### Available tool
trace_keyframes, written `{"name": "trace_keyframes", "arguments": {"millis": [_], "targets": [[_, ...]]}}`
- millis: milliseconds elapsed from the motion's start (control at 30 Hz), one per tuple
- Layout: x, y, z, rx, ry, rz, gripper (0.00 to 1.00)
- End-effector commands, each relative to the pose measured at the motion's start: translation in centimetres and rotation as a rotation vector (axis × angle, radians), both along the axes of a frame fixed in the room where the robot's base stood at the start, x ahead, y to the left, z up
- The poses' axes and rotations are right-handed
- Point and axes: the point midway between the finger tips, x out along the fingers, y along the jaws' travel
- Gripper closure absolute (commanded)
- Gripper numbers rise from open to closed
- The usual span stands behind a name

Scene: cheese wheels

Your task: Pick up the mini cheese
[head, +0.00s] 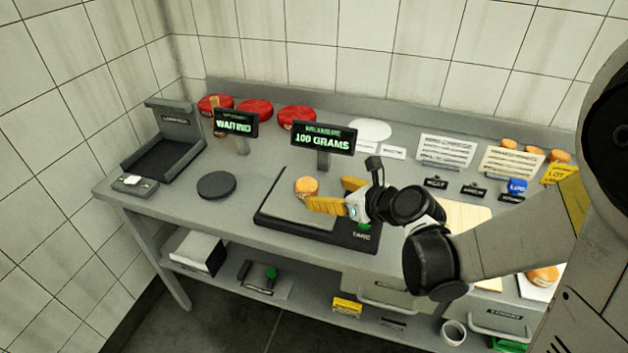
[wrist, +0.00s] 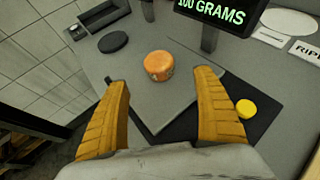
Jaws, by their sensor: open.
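The mini cheese (head: 306,186) is a small orange round wheel on the grey plate of a black-based scale (head: 348,240). The scale's display (head: 323,138) reads 100 GRAMS. My gripper (head: 326,192) is open, its two yellow fingers spread and pointing toward the cheese. In the wrist view, the cheese (wrist: 158,66) lies just beyond the fingertips, roughly centred between them. It does not appear held, and nothing is between the fingers.
A dark round disc (head: 216,185) lies left of the scale. A display reading WAITING (head: 236,124) and red cheese wheels (head: 254,110) stand behind. A dark tray (head: 165,150) is at far left. Signs (head: 446,150) and several small orange cheeses (head: 534,153) are at right.

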Motion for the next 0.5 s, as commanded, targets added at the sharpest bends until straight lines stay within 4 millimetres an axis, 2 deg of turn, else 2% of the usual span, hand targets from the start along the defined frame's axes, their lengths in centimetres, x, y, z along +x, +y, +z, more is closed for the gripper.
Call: {"name": "trace_keyframes", "arguments": {"millis": [200, 500], "targets": [[2.5, 2.0, -2.0, -0.003, -0.001, 0.004, 0.21], [4.6, 3.6, -3.5, -0.005, -0.001, 0.004, 0.21]]}}
